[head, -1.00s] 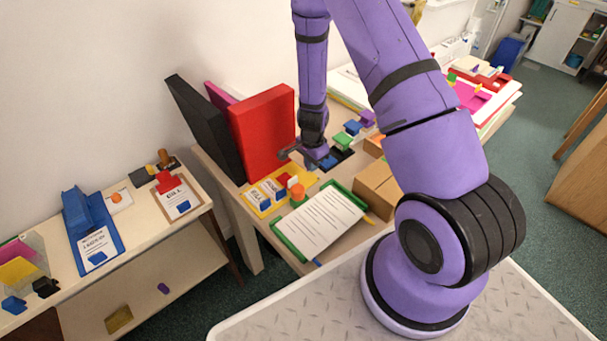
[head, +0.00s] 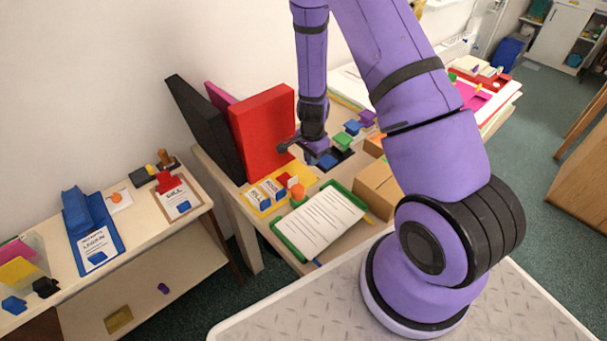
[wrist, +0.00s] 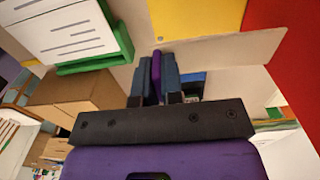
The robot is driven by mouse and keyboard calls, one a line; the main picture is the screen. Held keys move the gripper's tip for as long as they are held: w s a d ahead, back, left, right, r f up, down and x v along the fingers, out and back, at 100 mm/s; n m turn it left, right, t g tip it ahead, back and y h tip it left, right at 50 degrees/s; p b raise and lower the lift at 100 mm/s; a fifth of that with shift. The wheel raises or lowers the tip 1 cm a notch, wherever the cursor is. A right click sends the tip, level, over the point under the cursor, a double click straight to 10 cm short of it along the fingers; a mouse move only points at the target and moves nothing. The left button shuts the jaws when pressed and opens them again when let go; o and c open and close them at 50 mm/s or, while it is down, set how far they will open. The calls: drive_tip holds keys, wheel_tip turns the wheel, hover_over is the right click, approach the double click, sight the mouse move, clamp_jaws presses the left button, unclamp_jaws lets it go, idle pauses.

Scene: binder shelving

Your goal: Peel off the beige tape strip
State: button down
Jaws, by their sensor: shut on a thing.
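In the wrist view, my gripper (wrist: 156,78) is shut on a narrow purple piece (wrist: 156,72), gripped between its two fingers. I cannot tell whether this piece belongs to the tape. In the head view, my gripper (head: 284,147) is above the table, in front of the red binder (head: 262,133) and behind the yellow board (head: 254,199). The fingertips are small and dark there, and what they hold cannot be made out.
A green tray (head: 287,244) with a lined sheet and a cardboard box (head: 376,188) stand near the table's front. A black binder (head: 205,128) stands left of the red one. A lower shelf unit is at left.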

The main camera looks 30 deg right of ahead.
drive_tip(key=shift+r, duration=0.8)
idle(0.9)
drive_tip(key=shift+r, duration=2.4)
drive_tip(key=s+a, duration=0.2)
drive_tip(key=s, duration=0.9)
drive_tip(key=shift+s+a, duration=0.2)
drive_tip(key=shift+s, duration=0.2)
drive_tip(key=shift+r, duration=0.15)
